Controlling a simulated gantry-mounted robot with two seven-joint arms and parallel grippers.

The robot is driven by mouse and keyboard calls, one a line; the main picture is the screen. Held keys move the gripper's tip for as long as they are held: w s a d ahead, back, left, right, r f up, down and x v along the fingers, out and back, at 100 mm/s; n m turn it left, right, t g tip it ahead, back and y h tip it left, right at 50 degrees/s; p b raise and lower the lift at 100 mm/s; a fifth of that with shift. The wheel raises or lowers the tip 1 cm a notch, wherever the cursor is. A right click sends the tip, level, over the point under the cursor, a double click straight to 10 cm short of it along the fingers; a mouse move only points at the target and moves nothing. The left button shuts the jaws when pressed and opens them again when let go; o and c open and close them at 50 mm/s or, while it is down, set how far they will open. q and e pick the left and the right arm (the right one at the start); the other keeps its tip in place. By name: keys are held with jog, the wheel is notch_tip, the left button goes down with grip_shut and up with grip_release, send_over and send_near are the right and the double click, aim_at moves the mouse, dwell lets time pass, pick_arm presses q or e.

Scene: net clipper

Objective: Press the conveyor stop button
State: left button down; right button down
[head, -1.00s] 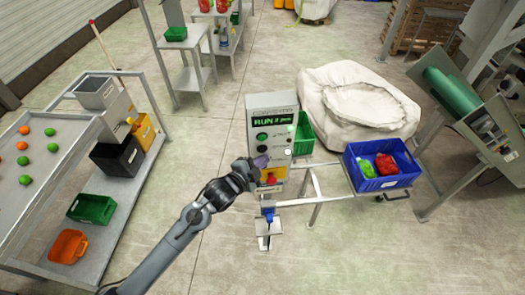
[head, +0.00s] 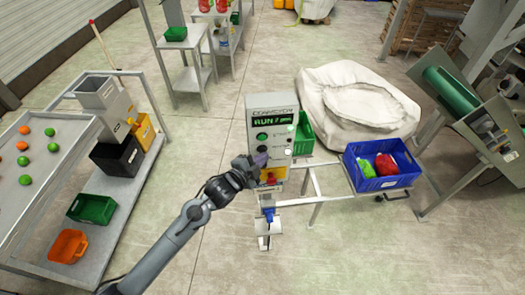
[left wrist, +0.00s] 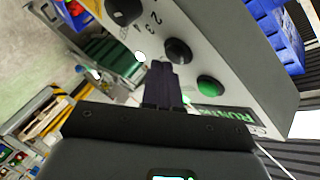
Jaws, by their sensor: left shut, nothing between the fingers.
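The grey conveyor control box (head: 272,115) stands in the middle of the head view with a lit green RUN display. A green button (head: 262,136) is on its face; it also shows in the left wrist view (left wrist: 210,86). A black button (left wrist: 178,51) sits beside the green one in the left wrist view, with a black numbered knob (left wrist: 123,10) farther along. A red button (head: 275,179) is on a yellow panel low on the box. My left gripper (head: 261,160) is shut and empty, in front of the box face near the black button. I cannot tell whether its tips touch it.
A blue crate (head: 382,183) with red and green items stands right of the box. A green bin (head: 303,139) is behind it, before a large white sack (head: 358,105). A sorting table (head: 22,205) with colored balls is at left. The floor between is clear.

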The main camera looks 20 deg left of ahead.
pick_arm(q)
jog(key=shift+w+a, duration=0.25)
jog(key=shift+w, duration=0.1)
dwell(0.4)
jog(key=shift+s+d, duration=0.1)
dwell(0.3)
jog(key=shift+s+d+p, duration=0.35)
jog(key=shift+s, duration=0.3)
jog(key=shift+s+d+p, duration=0.3)
jog(key=shift+s+d, duration=0.1)
jog(key=shift+s, duration=0.35)
jog(key=shift+s+d+p, duration=0.3)
jog(key=shift+s+d, duration=0.15)
jog(key=shift+s, duration=0.25)
jog(key=shift+s+d+p, duration=0.3)
jog(key=shift+s+d, duration=0.1)
jog(key=shift+s, duration=0.35)
